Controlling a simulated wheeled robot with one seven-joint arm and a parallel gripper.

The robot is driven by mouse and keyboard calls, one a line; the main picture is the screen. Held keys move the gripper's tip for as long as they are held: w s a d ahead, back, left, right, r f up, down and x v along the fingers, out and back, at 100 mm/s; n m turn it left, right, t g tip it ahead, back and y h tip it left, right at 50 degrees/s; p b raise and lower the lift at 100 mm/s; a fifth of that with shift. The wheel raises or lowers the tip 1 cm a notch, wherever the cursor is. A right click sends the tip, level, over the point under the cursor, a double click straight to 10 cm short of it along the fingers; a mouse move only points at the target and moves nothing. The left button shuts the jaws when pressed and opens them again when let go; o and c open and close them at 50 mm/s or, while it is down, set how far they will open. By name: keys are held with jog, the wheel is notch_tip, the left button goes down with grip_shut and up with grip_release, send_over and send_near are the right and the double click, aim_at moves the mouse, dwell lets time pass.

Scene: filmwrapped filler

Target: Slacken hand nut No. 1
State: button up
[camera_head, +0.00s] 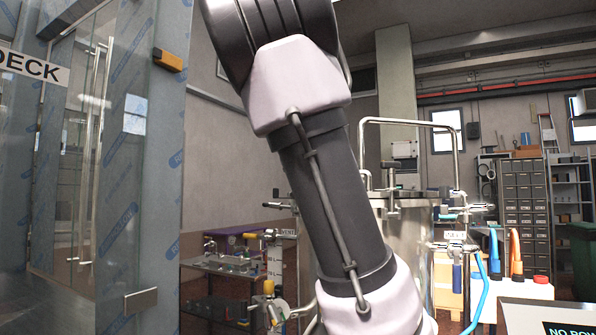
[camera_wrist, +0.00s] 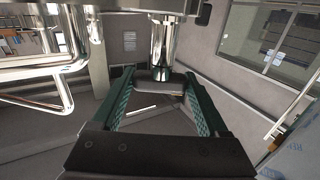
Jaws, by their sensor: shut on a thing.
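In the wrist view my gripper (camera_wrist: 163,84) has its two green ribbed fingers closed on the sides of a dark hand nut (camera_wrist: 158,75). A shiny metal stud or sleeve (camera_wrist: 163,48) rises from the nut toward the top of the picture. No number is readable on the nut, so I cannot tell from a label that it is No. 1. In the head view a steel vessel (camera_head: 412,240) stands behind my arm, with a dark clamp-like fitting (camera_head: 405,166) above its rim. My arm hides much of the vessel, and my gripper is out of that view.
A bent steel rail (camera_head: 458,150) rises over the vessel, and shiny pipework (camera_wrist: 75,50) is close on the left in the wrist view. Film-wrapped posts and a glass door (camera_head: 75,150) stand at left. A shelf cart (camera_head: 225,268) and valves (camera_head: 270,290) are lower left.

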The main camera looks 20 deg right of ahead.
jog(key=shift+a+f+n+t+y, duration=0.1)
jog(key=shift+n+t+y, duration=0.5)
jog(key=shift+n+y, duration=2.2)
jog(key=shift+y, duration=1.5)
jog(key=shift+d+n+y, duration=0.25)
jog(key=shift+n+y, duration=0.45)
jog(key=shift+y, duration=0.4)
jog(key=o, duration=1.2)
jog(key=shift+o, duration=0.2)
jog(key=shift+s, duration=0.1)
jog(key=v, duration=1)
jog(key=shift+s+r, duration=0.2)
jog(key=shift+s, duration=0.1)
jog(key=shift+d, duration=0.1)
